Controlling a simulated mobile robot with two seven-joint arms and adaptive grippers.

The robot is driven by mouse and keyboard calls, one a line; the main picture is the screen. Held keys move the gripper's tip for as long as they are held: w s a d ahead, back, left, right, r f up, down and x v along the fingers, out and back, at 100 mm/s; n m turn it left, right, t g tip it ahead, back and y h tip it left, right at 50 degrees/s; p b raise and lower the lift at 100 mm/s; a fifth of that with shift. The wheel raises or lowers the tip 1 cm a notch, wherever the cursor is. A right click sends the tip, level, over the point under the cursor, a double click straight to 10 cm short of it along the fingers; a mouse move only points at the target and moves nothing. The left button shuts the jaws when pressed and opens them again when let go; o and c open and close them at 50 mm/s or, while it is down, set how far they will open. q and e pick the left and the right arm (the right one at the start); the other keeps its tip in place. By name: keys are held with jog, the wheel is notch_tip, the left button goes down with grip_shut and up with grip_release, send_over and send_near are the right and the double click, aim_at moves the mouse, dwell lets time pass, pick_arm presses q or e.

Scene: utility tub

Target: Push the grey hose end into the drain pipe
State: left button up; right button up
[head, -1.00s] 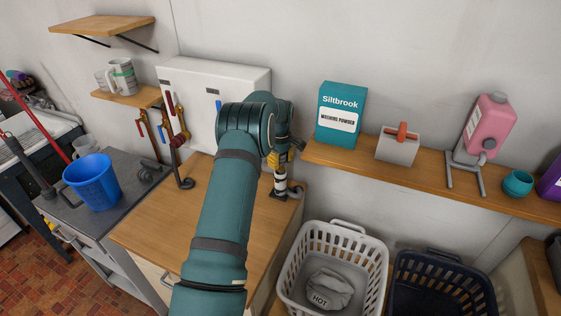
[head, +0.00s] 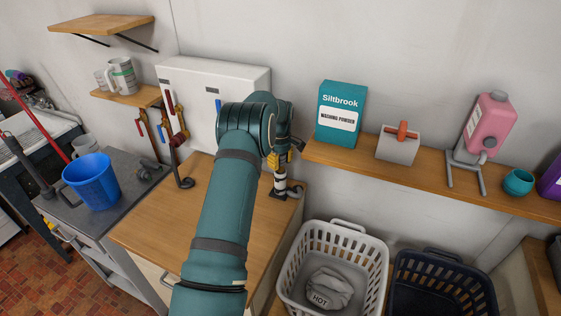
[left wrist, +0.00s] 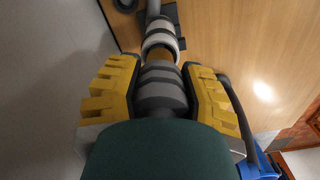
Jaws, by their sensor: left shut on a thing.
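My left gripper (head: 281,160) is over the back right corner of the wooden worktop, partly hidden behind my arm's wrist. In the left wrist view its yellow finger pads (left wrist: 160,92) are shut on the grey hose end (left wrist: 160,84), one on each side. The drain pipe (left wrist: 161,38), with a white collar, lies straight ahead of the hose end. It also shows in the head view as a white and dark upright (head: 280,184) below the gripper. An orange-brown band shows between hose end and collar. I cannot tell whether the end is inside. My right gripper is not in view.
The wooden worktop (head: 160,225) is mostly clear. Pipes with red and blue valve handles (head: 174,120) stand left of the gripper. A shelf (head: 420,178) with washing powder (head: 340,112) runs to the right. Laundry baskets (head: 372,250) stand below it.

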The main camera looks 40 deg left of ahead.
aim_at(280, 171)
pick_arm(q)
jog(key=shift+f+b, duration=0.95)
jog(key=shift+f, duration=0.7)
jog(key=shift+s+f, duration=0.1)
jog(key=shift+f, duration=0.05)
jog(key=shift+r, duration=0.2)
jog(key=shift+r, duration=0.1)
jog(key=shift+r+p, duration=0.95)
jog(key=shift+r, duration=0.7)
jog(key=shift+f+b, duration=1.15)
jog(key=shift+f, duration=0.8)
jog(key=shift+r, duration=0.1)
dwell(0.4)
jog(key=shift+r, duration=0.25)
jog(key=shift+r+p, duration=1.05)
jog(key=shift+r, duration=0.55)
